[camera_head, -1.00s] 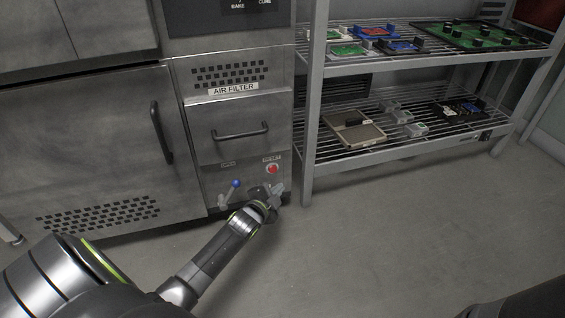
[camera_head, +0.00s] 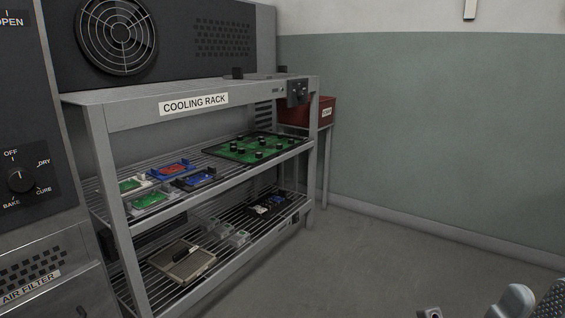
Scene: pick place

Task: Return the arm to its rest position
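Grey metal parts of my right arm (camera_head: 515,300) show at the bottom right corner of the head view, cut off by the frame edge. A rounded piece and a textured piece stand side by side there. They may belong to my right gripper, but its fingers are too cropped to tell open from shut. My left arm and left gripper are out of view.
The cooling rack (camera_head: 105,170) stands at left-centre. It holds circuit boards, a large green board (camera_head: 258,149) and a beige tray (camera_head: 182,262). A control panel (camera_head: 22,180) is at the left, a red box (camera_head: 307,112) behind. The floor (camera_head: 370,255) right of the rack is clear.

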